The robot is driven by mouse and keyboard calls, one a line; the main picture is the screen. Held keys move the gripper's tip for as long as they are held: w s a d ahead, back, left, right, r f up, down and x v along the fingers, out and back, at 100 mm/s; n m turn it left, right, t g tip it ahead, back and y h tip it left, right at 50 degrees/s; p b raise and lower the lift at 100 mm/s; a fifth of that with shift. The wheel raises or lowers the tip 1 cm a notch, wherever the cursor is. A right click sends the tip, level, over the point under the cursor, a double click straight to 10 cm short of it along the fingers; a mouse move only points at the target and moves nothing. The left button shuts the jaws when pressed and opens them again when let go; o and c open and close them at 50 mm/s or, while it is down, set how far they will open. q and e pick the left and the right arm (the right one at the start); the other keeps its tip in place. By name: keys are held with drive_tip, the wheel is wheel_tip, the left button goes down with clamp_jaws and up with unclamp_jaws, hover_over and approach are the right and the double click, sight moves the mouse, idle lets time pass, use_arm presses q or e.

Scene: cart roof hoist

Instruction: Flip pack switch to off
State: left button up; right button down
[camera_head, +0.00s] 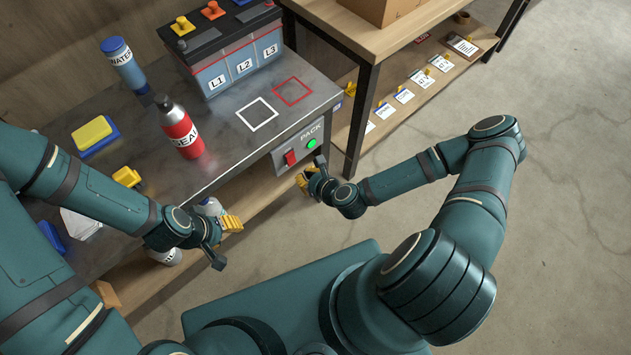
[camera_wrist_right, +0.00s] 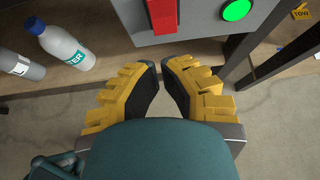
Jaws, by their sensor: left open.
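The pack switch (camera_head: 291,158) is a red rocker on the grey front panel, left of a round green light (camera_head: 311,143) that looks lit, under the word PACK. The red switch (camera_wrist_right: 162,14) is cut by the top edge of the right wrist view, so its full position is hidden; the green light (camera_wrist_right: 236,10) is to its right. My right gripper (camera_head: 305,182) is just below the panel, apart from the switch. Its yellow fingers (camera_wrist_right: 162,75) have dark pads that converge to a narrow gap with nothing between them. My left gripper (camera_head: 226,243) is open and empty, in front of the bench.
A battery pack marked L1, L2, L3 (camera_head: 241,68) stands on the bench (camera_head: 225,150). A table leg (camera_head: 361,125) is close right of the panel.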

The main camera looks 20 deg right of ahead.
sight(290, 163)
drive_tip(key=shift+w+r+b+x, duration=0.1)
drive_tip(key=shift+r+b+x, duration=0.05)
drive_tip(key=shift+x, duration=0.8)
drive_tip(key=shift+w+r+b+x, duration=0.1)
drive_tip(key=shift+r+x, duration=0.05)
drive_tip(key=shift+x, duration=0.8)
drive_tip(key=shift+w+r+b+x, duration=0.1)
drive_tip(key=shift+r+b+x, duration=0.05)
drive_tip(key=shift+x, duration=0.85)
drive_tip(key=shift+s+a, duration=0.1)
drive_tip(key=shift+a, duration=0.05)
drive_tip(key=shift+w+a+f+b, duration=0.1)
drive_tip(key=shift+w+f+b, duration=0.15)
drive_tip(key=shift+w+b, duration=0.05)
drive_tip(key=shift+w, duration=0.1)
drive_tip(key=shift+r, duration=0.15)
drive_tip(key=shift+r+p, duration=0.7)
drive_tip(key=shift+r, duration=0.1)
